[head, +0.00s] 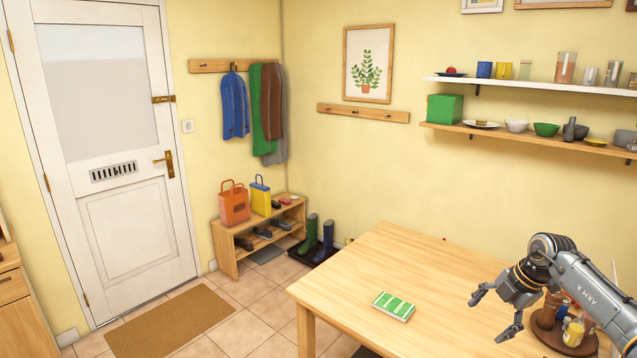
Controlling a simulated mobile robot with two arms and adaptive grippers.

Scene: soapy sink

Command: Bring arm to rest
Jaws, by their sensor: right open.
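My right gripper (495,316) is in the head view at the lower right. It is open and empty, its fingers spread above the right part of the wooden table (390,260). My right arm (585,285) comes in from the right edge. My left gripper is not in the head view.
A green and white packet (394,306) lies on the table, left of my right gripper. A round brown tray (546,335) with several bottles and jars stands just under and right of the gripper, partly hidden by my arm. Loaded shelves (530,85) hang behind. The table's far middle is clear.

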